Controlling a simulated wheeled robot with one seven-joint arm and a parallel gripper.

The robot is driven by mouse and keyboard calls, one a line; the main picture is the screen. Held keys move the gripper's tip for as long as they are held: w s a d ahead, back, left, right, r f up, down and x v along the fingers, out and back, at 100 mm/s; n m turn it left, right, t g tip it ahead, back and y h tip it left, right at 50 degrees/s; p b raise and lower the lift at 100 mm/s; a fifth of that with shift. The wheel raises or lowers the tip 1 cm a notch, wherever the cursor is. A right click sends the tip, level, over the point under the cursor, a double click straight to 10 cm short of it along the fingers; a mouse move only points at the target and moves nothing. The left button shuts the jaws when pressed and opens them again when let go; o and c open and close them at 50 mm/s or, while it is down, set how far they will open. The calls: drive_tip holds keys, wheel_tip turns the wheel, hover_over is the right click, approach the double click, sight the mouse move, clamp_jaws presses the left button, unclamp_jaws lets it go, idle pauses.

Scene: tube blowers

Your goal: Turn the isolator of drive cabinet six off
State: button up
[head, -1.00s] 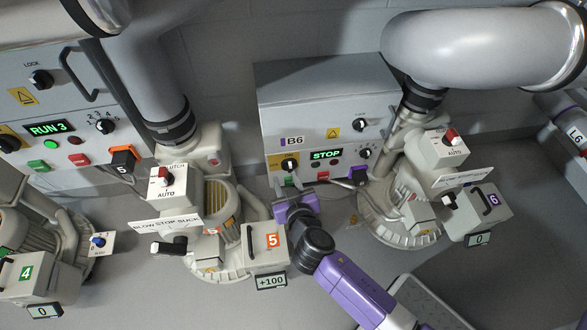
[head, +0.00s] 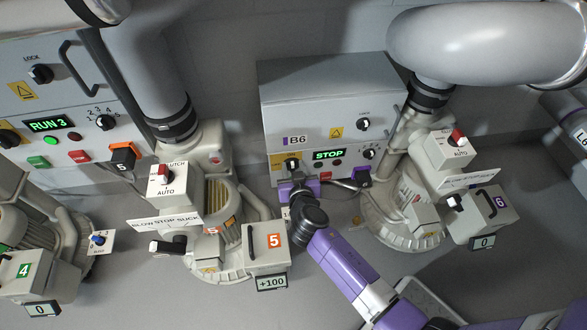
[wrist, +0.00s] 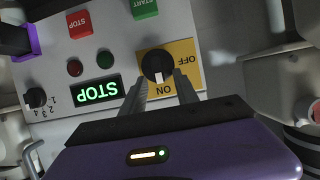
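Drive cabinet six (head: 330,100) is the grey box marked B6. Its isolator (head: 292,165) is a black knob on a yellow plate at the panel's lower left, partly hidden by my gripper (head: 292,184). In the wrist view the panel is upside down. There the isolator (wrist: 158,64) shows its white pointer at ON, with OFF to the upper right. My gripper (wrist: 160,86) is open, its two grey fingers reaching to either side of the knob's pointer end. I cannot tell whether they touch it.
The cabinet display (wrist: 98,91) reads STOP, beside red and green lamps. A red STOP button (wrist: 80,24), a green START button (wrist: 143,8) and a black selector (wrist: 36,97) are near. Blower 5 (head: 260,255) stands left, blower 6 (head: 405,220) right.

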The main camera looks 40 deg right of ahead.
clamp_jaws()
drive_tip(key=shift+f, duration=0.1)
idle(0.3)
drive_tip(key=n+b, duration=0.1)
drive_tip(key=n+h+b, duration=0.1)
drive_tip(key=a+n+g+h+b, duration=0.1)
drive_tip(key=b, duration=0.1)
drive_tip(key=shift+w+a+f, duration=0.1)
drive_tip(key=shift+w+f, duration=0.15)
drive_tip(key=shift+w, duration=0.15)
drive_tip(key=shift+w+a+f+n+g+h+b, duration=0.1)
drive_tip(key=shift+a+n+g+h+b, duration=0.05)
drive_tip(key=shift+n+h+b, duration=0.35)
drive_tip(key=shift+w+a+f+n+g+h+b, duration=0.1)
drive_tip(key=shift+n+g+h+b, duration=0.15)
drive_tip(key=shift+n, duration=0.35)
drive_tip(key=shift+w+a+f+n+h+b, duration=0.1)
drive_tip(key=shift+a+f+n+h+b, duration=0.05)
drive_tip(key=shift+n+h+b, duration=0.55)
drive_tip(key=shift+w+a+f+n+h+b, duration=0.1)
drive_tip(key=shift+n+h+b, duration=0.25)
drive_tip(key=shift+n, duration=0.55)
